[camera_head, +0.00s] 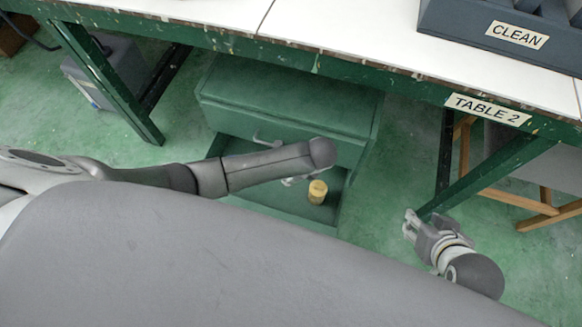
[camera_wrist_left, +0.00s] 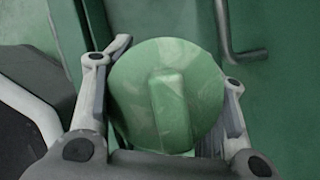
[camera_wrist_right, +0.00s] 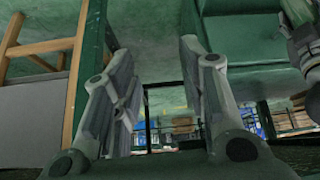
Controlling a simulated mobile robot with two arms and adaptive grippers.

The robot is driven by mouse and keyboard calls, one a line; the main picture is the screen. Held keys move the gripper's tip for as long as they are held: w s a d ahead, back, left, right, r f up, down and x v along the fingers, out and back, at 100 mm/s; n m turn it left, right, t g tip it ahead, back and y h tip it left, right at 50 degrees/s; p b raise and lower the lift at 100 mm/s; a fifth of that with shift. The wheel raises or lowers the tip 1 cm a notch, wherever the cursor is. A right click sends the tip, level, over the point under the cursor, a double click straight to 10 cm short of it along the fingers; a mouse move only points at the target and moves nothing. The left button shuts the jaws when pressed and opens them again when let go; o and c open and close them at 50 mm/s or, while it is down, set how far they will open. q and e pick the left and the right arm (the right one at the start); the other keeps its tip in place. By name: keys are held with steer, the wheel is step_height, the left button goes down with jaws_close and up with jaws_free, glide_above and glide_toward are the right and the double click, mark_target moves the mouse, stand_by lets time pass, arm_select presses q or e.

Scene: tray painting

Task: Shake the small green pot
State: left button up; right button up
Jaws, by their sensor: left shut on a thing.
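The small green pot (camera_wrist_left: 190,80) shows in the left wrist view, seen from its round lid with a raised bar handle. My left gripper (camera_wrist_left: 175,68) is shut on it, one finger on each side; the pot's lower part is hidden. In the head view my left gripper (camera_head: 297,181) is mostly hidden behind my forearm, above an open drawer, and I cannot make out the pot there. My right gripper (camera_head: 408,224) is open and empty, low at the right of the drawer unit. Its spread fingers also show in the right wrist view (camera_wrist_right: 155,55).
A green drawer unit (camera_head: 285,110) stands under the table. A yellow pot-like thing (camera_head: 317,192) stands in its open lower drawer (camera_head: 335,180). The table (camera_head: 340,30) has a green frame labelled TABLE 2. A grey crate labelled CLEAN (camera_head: 470,25) sits on it. Wooden legs (camera_head: 510,200) are at right.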

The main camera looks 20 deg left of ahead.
arm_select(q)
steer(key=shift+r+p, duration=0.7)
steer(key=shift+p, duration=0.05)
arm_select(e)
steer(key=shift+s+d+f+g, duration=0.5)
steer(key=shift+s+d+g, duration=0.75)
steer(key=shift+s, duration=1.7)
arm_select(q)
steer(key=shift+r+p, duration=0.55)
steer(key=shift+p, duration=0.1)
steer(key=shift+r+p, duration=0.65)
steer(key=shift+p, duration=0.25)
arm_select(e)
step_height(320, 180, down, 6)
steer(key=w+a+g, duration=0.1)
steer(key=shift+w+h, duration=0.3)
steer(key=shift+h, duration=0.1)
steer(key=shift+f, duration=0.1)
